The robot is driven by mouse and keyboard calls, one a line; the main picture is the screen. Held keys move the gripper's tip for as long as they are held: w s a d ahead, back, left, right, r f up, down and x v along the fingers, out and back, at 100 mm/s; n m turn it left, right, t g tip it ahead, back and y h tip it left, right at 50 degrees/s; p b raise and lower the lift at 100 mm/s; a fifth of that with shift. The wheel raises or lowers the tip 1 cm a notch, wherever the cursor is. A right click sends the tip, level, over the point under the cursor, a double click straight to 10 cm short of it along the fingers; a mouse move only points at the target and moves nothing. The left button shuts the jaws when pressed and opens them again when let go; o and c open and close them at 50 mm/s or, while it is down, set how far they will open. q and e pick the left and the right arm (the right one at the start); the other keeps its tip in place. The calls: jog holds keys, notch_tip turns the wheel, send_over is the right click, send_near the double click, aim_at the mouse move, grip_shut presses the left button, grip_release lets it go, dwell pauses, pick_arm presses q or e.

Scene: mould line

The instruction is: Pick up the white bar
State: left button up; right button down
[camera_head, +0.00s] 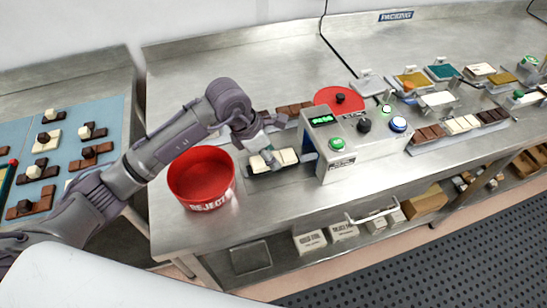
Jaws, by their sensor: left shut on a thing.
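The white bar (288,156) lies at a dark strip or tray on the steel bench, just left of the grey control box. My left gripper (268,156) reaches down from above and is shut on the white bar at its left end. The fingers hide part of that end. I cannot tell whether the bar is clear of the surface under it. My right gripper is not in view.
A red reject bin (202,178) stands close left of the gripper. The grey control box (352,148) with buttons stands close right. Brown bars (294,109) lie behind the gripper, near a red disc (338,99). Blue mats with chocolate pieces (60,150) lie far left.

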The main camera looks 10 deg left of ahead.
pick_arm(q)
jog(key=shift+c, duration=1.1)
jog(key=shift+r, duration=0.1)
